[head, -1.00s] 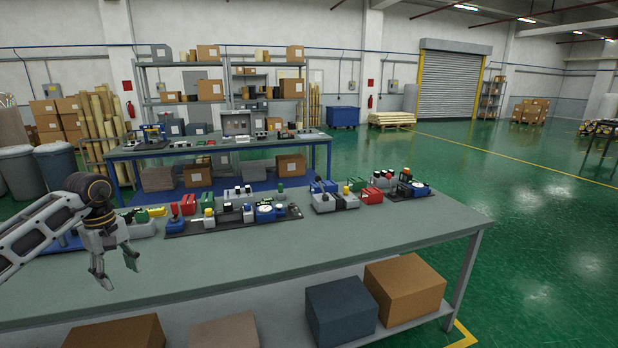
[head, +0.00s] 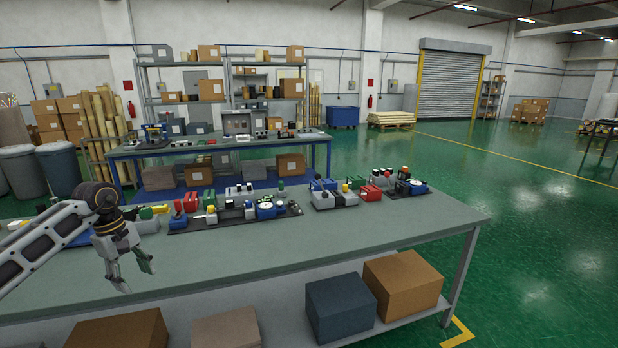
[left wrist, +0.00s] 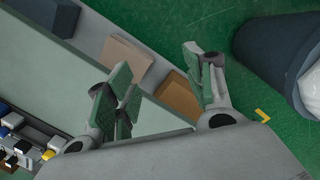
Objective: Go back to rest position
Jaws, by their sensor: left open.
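My left gripper (head: 136,285) hangs fingers down at the left part of the grey-green workbench (head: 330,251) in the head view. Its fingers are apart and nothing is between them. In the left wrist view its green-padded fingers (left wrist: 165,90) stand spread, with the bench top, its lower shelf and the floor beyond. My right gripper does not show in either view.
Dark trays with small coloured parts (head: 235,217) line the back of the bench, just right of my left gripper. Boxes (head: 402,281) stand on the lower shelf. The front strip of the bench top is clear. Grey bins (head: 22,171) stand at far left.

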